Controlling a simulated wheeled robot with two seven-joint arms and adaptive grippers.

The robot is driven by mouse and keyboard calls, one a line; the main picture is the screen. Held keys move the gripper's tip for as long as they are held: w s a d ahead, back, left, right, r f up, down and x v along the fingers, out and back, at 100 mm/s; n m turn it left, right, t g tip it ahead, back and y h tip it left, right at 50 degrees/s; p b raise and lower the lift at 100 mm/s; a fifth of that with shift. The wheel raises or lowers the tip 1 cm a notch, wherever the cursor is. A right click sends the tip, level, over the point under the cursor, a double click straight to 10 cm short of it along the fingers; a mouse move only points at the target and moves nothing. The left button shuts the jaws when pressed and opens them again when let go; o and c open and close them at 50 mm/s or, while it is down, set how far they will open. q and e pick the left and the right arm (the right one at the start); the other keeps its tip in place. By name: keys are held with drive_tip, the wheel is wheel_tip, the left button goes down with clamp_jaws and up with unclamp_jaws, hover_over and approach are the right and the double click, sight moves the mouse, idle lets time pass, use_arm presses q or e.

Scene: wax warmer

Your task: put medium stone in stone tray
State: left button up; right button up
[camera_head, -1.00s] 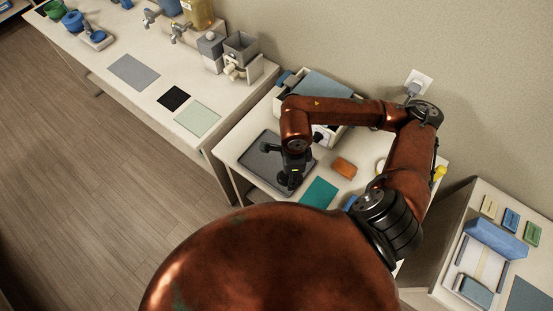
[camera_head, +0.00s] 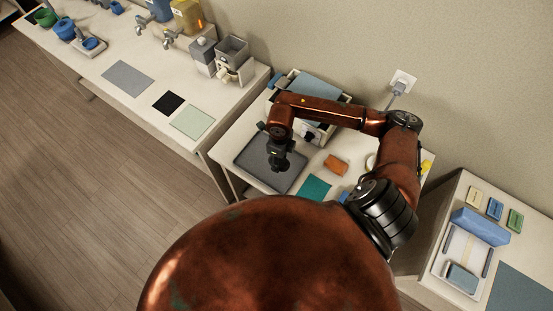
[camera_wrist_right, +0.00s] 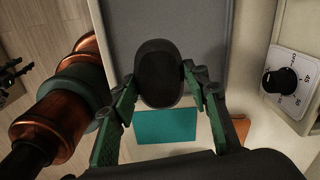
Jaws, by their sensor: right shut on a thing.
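My right gripper (camera_wrist_right: 160,85) is shut on a dark, smooth, oval stone (camera_wrist_right: 159,75), which fills the space between its fingers in the right wrist view. In the head view the right gripper (camera_head: 278,162) is over the grey tray (camera_head: 250,151); the stone is too dark and small there to make out. The tray also shows behind the stone in the right wrist view (camera_wrist_right: 205,22). I cannot tell whether the stone touches the tray floor.
A teal mat (camera_head: 315,188) and an orange block (camera_head: 336,164) lie beside the tray. A white box with a dial (camera_wrist_right: 290,83) stands close by on the right in the wrist view. A long counter (camera_head: 205,85) with dispensers is at left; another table (camera_head: 440,225) is at right.

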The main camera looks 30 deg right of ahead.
drive_tip(key=w+f, duration=0.2)
drive_tip(key=f, duration=0.1)
drive_tip(key=shift+w+d+p, duration=0.3)
wheel_tip(320, 180, down, 2)
drive_tip(key=shift+f+p, duration=0.1)
drive_tip(key=shift+p, duration=0.55)
drive_tip(key=shift+f, duration=0.55)
drive_tip(key=shift+w, duration=0.1)
drive_tip(key=shift+f, duration=0.1)
drive_tip(key=o, duration=0.9)
drive_tip(key=shift+f, duration=0.1)
drive_tip(key=o, duration=0.5)
drive_tip(key=shift+r, duration=0.2)
